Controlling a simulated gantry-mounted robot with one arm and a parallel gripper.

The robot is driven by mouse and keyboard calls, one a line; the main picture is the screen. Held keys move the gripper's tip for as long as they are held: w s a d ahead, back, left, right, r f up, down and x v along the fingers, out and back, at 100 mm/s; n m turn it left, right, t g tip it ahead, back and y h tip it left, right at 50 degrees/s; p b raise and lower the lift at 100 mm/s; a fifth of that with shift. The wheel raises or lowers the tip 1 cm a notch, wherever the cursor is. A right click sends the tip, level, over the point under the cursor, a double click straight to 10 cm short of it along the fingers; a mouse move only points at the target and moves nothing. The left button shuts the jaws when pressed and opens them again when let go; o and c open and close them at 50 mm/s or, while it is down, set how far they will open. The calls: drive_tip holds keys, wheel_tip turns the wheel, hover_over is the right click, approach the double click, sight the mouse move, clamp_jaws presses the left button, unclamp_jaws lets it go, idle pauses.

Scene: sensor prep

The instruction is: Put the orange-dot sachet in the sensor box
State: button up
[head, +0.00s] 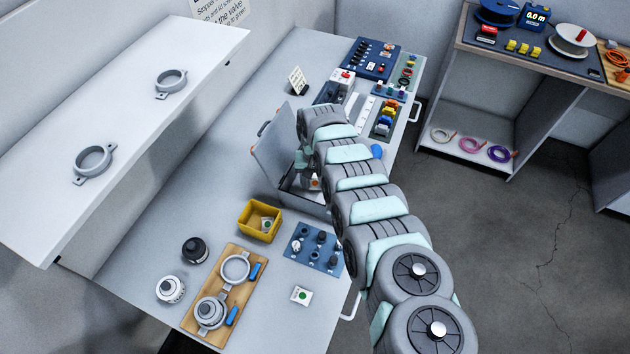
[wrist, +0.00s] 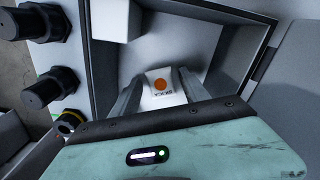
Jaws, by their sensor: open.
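The orange-dot sachet (wrist: 163,86) is a small white packet with an orange dot. It lies inside the grey sensor box (wrist: 225,55), within its walls; whether it lies flat on the floor is hard to tell. My gripper (wrist: 160,76) reaches down into the box, with its two fingers spread on either side of the sachet and gaps showing. In the head view the sensor box (head: 290,201) stands with its lid (head: 273,160) raised, my arm covers its right part, and a bit of the sachet (head: 315,183) shows beside my gripper.
A yellow bin (head: 244,222) holding a green-dot sachet (head: 266,224) stands left of the box. A blue connector board (head: 301,255), another green-dot sachet (head: 302,295) and a wooden tray (head: 190,318) are nearer the front. A white block (wrist: 110,20) shows at the box's edge.

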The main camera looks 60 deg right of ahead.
sight(315, 185)
wheel_tip(315, 185, up, 12)
drive_tip(key=p, duration=0.1)
drive_tip(key=shift+p, duration=0.4)
drive_tip(key=shift+r, duration=0.1)
